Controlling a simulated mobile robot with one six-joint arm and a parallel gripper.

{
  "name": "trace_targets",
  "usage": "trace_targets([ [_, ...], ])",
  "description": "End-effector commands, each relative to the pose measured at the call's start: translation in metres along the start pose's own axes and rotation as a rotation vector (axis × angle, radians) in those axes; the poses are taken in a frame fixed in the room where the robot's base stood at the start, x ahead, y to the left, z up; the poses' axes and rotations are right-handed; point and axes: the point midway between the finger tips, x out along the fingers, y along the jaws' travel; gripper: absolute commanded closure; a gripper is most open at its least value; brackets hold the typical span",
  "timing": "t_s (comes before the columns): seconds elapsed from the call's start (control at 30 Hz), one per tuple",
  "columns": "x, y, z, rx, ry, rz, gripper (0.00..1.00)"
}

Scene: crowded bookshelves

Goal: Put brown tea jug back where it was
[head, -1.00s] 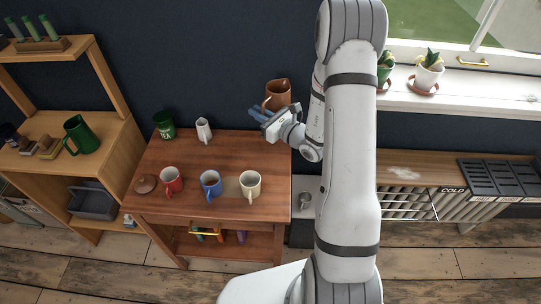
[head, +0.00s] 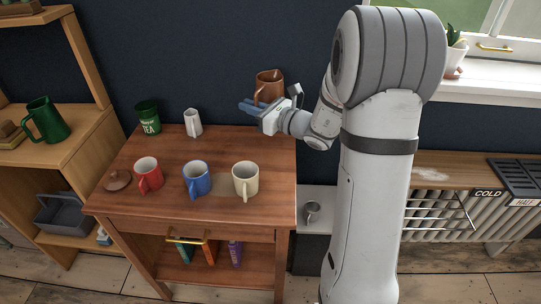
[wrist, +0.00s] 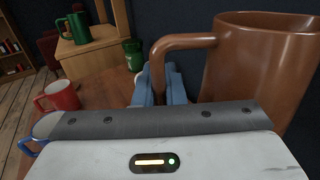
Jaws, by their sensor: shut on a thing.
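The brown tea jug (head: 268,84) is upright above the back right part of the wooden table (head: 215,218). My gripper (head: 250,107) is shut on its handle, and its blue fingers point left. In the wrist view the brown jug (wrist: 262,65) fills the right side, with its handle between the blue fingers (wrist: 160,88). The jug's base is hidden behind my gripper in the head view, and I cannot see it touching the table.
A green tea tin (head: 148,118) and a white pitcher (head: 193,123) stand at the table's back left. Red (head: 149,174), blue (head: 197,180) and cream (head: 246,181) mugs stand in front. A brown lid (head: 117,180) lies at left. The back right tabletop looks clear.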

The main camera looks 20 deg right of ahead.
Motion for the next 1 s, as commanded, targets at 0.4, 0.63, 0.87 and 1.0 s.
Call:
trace_targets([
  [0.4,-0.002,0.005,-0.016,-0.004,-0.003,0.007,1.00],
  [0.63,-0.002,0.005,-0.055,0.002,-0.001,0.006,1.00],
  [0.87,-0.002,0.005,-0.076,-0.002,-0.003,0.006,1.00],
  [1.0,-0.002,0.005,-0.089,0.000,-0.002,0.006,1.00],
])
